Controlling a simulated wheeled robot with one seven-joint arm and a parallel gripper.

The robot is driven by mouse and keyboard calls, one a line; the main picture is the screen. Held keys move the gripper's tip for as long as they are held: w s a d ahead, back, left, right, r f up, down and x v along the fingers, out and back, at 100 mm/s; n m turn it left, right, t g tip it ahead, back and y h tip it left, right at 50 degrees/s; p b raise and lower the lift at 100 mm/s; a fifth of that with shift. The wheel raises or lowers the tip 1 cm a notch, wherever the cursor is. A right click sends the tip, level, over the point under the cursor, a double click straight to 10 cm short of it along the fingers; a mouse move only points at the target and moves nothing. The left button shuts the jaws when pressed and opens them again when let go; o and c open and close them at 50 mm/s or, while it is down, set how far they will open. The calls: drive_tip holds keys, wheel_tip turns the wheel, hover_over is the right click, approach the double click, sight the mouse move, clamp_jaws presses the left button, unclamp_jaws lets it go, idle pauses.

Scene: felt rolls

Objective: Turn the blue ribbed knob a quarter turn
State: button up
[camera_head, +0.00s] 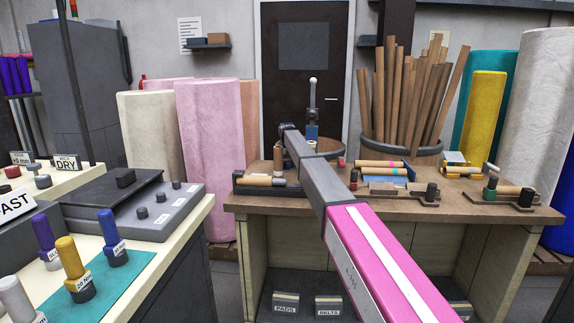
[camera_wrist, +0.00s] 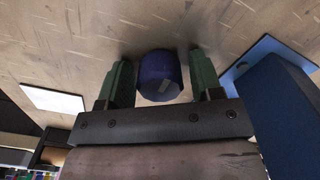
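The dark blue knob (camera_wrist: 158,72) shows in the wrist view against a tan, board-like surface, with a small grey mark near its lower right edge. Its ribs are too dark to make out. My gripper (camera_wrist: 162,82) has its two green fingers apart, one on each side of the knob. A narrow gap shows at the right finger; I cannot tell whether the left one touches. In the head view my arm reaches over the wooden workbench (camera_head: 470,207); the knob cannot be made out there, and the fingers are not clear.
A large blue block (camera_wrist: 285,105) stands close right of my gripper in the wrist view. A white square (camera_wrist: 66,98) lies to the left. On the bench are several wood-handled tools (camera_head: 382,187) and an upright post with a pale ball (camera_head: 313,82).

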sight(287, 162)
drive_tip(key=shift+r, duration=0.2)
drive_tip(key=shift+r, duration=2.45)
drive_tip(key=shift+a, duration=0.1)
